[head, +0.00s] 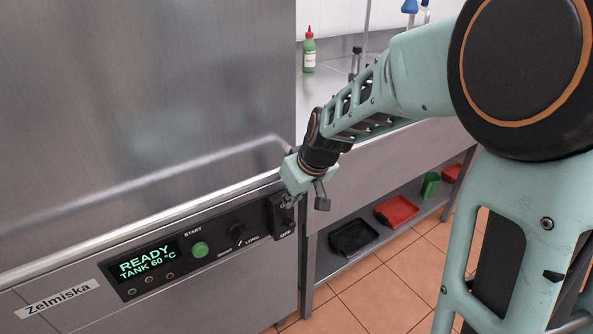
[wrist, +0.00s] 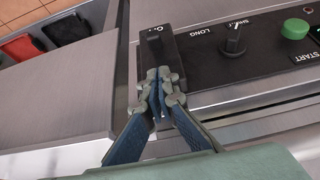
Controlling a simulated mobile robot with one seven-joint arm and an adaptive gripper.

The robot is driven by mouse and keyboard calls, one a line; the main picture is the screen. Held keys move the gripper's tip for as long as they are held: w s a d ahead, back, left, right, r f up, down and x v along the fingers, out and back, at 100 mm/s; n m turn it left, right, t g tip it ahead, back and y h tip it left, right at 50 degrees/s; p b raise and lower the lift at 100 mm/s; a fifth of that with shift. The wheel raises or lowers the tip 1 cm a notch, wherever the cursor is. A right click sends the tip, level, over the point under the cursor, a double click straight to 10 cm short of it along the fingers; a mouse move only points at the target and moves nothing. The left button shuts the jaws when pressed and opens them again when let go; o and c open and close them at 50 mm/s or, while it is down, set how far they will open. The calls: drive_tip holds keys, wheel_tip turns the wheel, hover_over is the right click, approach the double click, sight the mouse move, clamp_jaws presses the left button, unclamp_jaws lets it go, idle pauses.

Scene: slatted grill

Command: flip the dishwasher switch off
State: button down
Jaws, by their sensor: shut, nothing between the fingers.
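The dishwasher's control panel (head: 200,252) shows a green READY, TANK 60 °C display. The black power switch (head: 281,212) sits at the panel's right end, by the OFF label. In the wrist view the switch (wrist: 155,42) is a dark raised knob on a black plate, just beyond my fingertips. My gripper (head: 287,199) is shut and empty, in front of the switch plate. In the wrist view my gripper (wrist: 158,78) has its fingertips together over the plate's near part. I cannot tell whether they touch the switch. In the head view my gripper partly hides the switch.
A green START button (head: 200,249) and a SHORT/LONG knob (head: 237,231) lie left of the switch. A steel counter (head: 350,160) stands to the right, with black and red trays (head: 397,211) on its lower shelf. A green bottle (head: 309,52) stands on the counter.

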sight(290, 220)
drive_tip(key=shift+s+d+f+b, duration=0.15)
drive_tip(key=shift+s+f+b, duration=0.05)
drive_tip(key=shift+f, duration=0.9)
drive_tip(key=shift+s+d+f+b, duration=0.1)
drive_tip(key=shift+s+f+b, duration=0.1)
drive_tip(key=shift+f, duration=0.9)
drive_tip(key=shift+f+b, duration=0.15)
drive_tip(key=shift+b, duration=0.45)
drive_tip(key=shift+d+t, duration=0.15)
drive_tip(key=shift+t, duration=0.15)
